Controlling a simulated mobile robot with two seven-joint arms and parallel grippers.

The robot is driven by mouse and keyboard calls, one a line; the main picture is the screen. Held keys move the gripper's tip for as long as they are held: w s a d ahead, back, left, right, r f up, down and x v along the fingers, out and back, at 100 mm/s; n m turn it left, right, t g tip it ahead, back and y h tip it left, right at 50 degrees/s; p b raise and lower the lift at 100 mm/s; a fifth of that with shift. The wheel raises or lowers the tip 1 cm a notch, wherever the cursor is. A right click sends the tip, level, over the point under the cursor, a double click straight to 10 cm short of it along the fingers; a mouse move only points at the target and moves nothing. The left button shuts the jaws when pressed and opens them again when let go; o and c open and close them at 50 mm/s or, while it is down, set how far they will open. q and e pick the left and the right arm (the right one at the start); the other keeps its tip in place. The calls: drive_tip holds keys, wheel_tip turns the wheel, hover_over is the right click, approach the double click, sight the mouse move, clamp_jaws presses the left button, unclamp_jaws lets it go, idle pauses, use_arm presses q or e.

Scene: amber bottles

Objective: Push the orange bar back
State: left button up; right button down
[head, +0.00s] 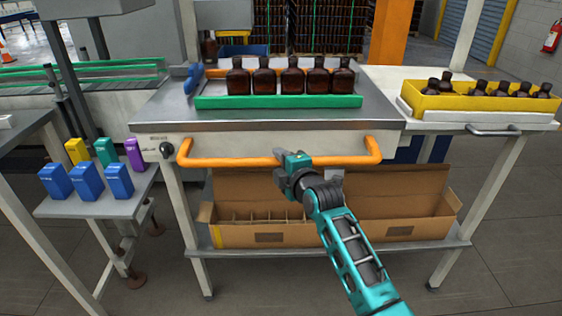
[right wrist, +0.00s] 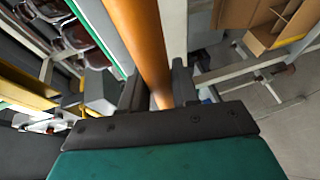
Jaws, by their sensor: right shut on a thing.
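The orange bar (head: 225,162) runs along the front of the metal table (head: 390,115), with bent ends fixed to the table's front panel. My right gripper (head: 281,168) is at the middle of the bar. In the right wrist view the orange bar (right wrist: 140,45) passes between the two dark fingers of the right gripper (right wrist: 160,92), which is shut on it. A green-edged tray (head: 280,101) on the table holds several amber bottles (head: 291,80) in a row behind the bar. My left gripper is not in view.
An open cardboard box (head: 270,235) with dividers sits on the shelf below the bar. A yellow tray (head: 480,104) of dark bottles stands at the right. Small blue boxes (head: 87,180) and others stand on a low side table at the left.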

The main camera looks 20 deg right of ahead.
drive_tip(key=w+b, duration=0.1)
drive_tip(key=w, duration=0.1)
drive_tip(key=w+d, duration=0.1)
drive_tip(key=w, duration=0.1)
drive_tip(key=shift+w+d+r+b, duration=0.1)
drive_tip(key=shift+r+b, duration=0.1)
drive_tip(key=shift+b, duration=0.15)
drive_tip(key=c, duration=1.2)
unclamp_jaws()
drive_tip(key=shift+o, duration=1.3)
drive_tip(key=shift+w+f, duration=0.2)
drive_tip(key=shift+w, duration=0.05)
drive_tip(key=shift+s, duration=0.1)
